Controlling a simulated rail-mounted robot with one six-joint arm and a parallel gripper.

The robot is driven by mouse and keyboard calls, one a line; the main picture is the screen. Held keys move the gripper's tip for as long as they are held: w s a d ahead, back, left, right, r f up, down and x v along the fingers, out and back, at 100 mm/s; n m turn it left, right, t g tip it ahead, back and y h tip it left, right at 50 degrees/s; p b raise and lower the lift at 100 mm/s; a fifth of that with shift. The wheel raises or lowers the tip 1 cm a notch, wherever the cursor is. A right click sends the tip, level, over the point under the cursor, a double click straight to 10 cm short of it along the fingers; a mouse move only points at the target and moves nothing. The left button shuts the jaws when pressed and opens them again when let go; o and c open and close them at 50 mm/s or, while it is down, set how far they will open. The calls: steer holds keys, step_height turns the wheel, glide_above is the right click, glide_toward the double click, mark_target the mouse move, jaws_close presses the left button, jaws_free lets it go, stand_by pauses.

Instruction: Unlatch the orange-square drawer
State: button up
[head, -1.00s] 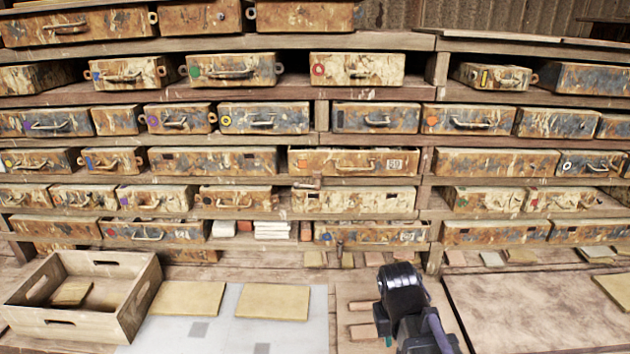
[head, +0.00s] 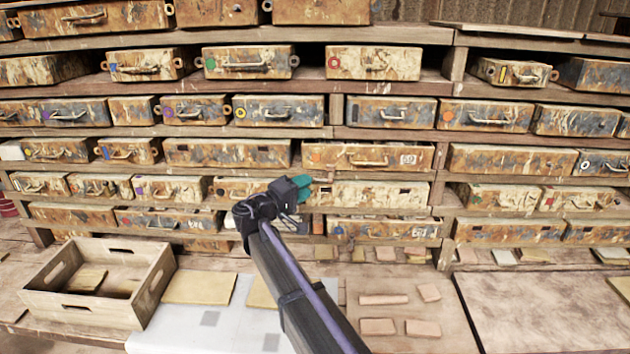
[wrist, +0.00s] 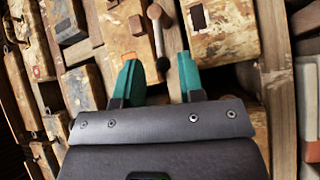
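A wide rusty drawer (head: 385,155) with a small orange mark at its left end and a handle sits right of the middle. My gripper (head: 306,187) has teal fingers and is just left of the latch. In the wrist view my gripper (wrist: 158,62) is open, with nothing held.
A drawer with dark slots (head: 375,195) lies directly below the latch. Other rusty drawers fill the shelves around. A wooden crate (head: 60,308) stands at the lower left. Flat tiles and small blocks (head: 384,300) lie on the bench. The bench board (head: 545,310) at right is clear.

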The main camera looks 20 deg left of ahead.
mark_target(319, 180)
steer(key=x, duration=0.4)
steer(key=shift+w+d, duration=0.15)
